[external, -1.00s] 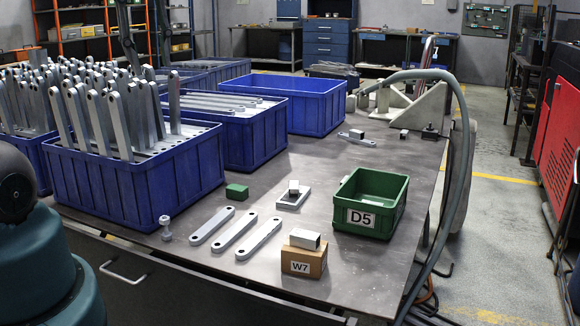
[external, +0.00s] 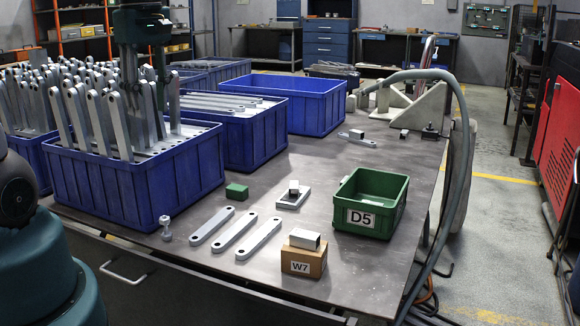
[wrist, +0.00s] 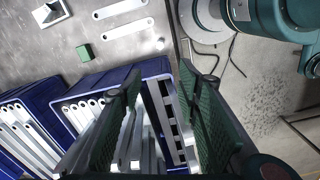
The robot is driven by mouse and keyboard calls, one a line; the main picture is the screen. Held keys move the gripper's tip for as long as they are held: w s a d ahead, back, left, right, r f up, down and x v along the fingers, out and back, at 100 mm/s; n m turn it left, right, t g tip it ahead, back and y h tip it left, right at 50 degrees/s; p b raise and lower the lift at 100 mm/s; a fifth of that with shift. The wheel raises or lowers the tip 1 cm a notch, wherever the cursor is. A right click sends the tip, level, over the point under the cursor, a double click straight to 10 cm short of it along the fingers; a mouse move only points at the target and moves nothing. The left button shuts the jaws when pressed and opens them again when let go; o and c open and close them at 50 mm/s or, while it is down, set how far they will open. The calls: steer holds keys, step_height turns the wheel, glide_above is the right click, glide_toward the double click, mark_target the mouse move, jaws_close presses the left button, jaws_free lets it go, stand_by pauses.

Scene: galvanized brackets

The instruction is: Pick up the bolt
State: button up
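The bolt (external: 166,228) is a small grey piece standing upright, head up, on the table near its front edge. It is left of the flat bars and in front of the nearest blue bin. In the wrist view it appears as a small pale spot (wrist: 160,44) near the bars. My gripper (external: 147,88) is above the nearest blue bin, behind and above the bolt. In the wrist view its two green-padded fingers (wrist: 160,78) are spread wide with nothing held between them. The bolt is clear of the fingers.
The nearest blue bin (external: 150,178) is full of upright metal bars that rise close to my gripper. Flat bars (external: 235,233), a green block (external: 237,191), a W7 box (external: 304,262) and a green D5 bin (external: 347,220) stand right of the bolt.

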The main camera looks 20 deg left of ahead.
glide_above(166, 227)
steer(key=f, duration=2)
steer(key=shift+w+a, duration=0.15)
steer(key=shift+a, duration=0.2)
steer(key=shift+f+b, duration=0.45)
steer(key=shift+f, duration=0.85)
steer(key=shift+f, duration=0.1)
steer(key=shift+d+f+b, duration=0.1)
steer(key=shift+f+b, duration=1)
steer(key=shift+f, duration=1.4)
jaws_close()
